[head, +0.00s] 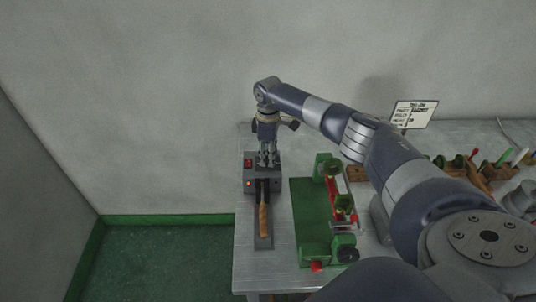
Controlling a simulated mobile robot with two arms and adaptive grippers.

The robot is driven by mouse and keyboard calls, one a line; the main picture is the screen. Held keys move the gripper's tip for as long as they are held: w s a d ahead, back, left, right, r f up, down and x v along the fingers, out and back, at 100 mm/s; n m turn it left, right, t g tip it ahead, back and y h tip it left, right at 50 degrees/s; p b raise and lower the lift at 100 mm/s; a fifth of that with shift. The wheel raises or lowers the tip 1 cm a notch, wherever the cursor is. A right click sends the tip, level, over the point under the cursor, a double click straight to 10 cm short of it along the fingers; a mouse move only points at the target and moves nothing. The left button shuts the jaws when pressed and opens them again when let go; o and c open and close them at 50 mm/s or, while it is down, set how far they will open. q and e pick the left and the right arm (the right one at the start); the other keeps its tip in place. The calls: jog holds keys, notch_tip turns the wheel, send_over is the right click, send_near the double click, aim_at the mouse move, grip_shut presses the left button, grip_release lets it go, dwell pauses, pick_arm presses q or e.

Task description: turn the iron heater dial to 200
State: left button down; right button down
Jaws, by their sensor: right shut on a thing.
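The iron heater (249,184) is a dark grey box near the left end of the bench, with a red switch and a small red light on its left side. My right gripper (267,162) points straight down onto the right part of the heater's top. Its jaws are shut on the heater dial, which they hide, so I cannot read the dial's setting. An iron with a wooden handle (263,221) lies in front of the heater on a narrow grey rest. My left gripper is not in view.
A green fixture (309,210) with red parts stands just right of the heater. Small tools with coloured handles (484,165) and a white sign (414,114) are farther right. The bench's left edge (236,230) is close to the heater, with green floor beyond. My right arm crosses above the bench.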

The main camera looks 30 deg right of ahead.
jog(key=shift+r, duration=0.1)
jog(key=c, duration=1.3)
grip_release()
jog(key=shift+r, duration=0.15)
jog(key=r, duration=1.1)
jog(key=shift+w+d+r, duration=0.25)
jog(key=shift+d+r, duration=0.05)
jog(key=shift+s+f, duration=0.1)
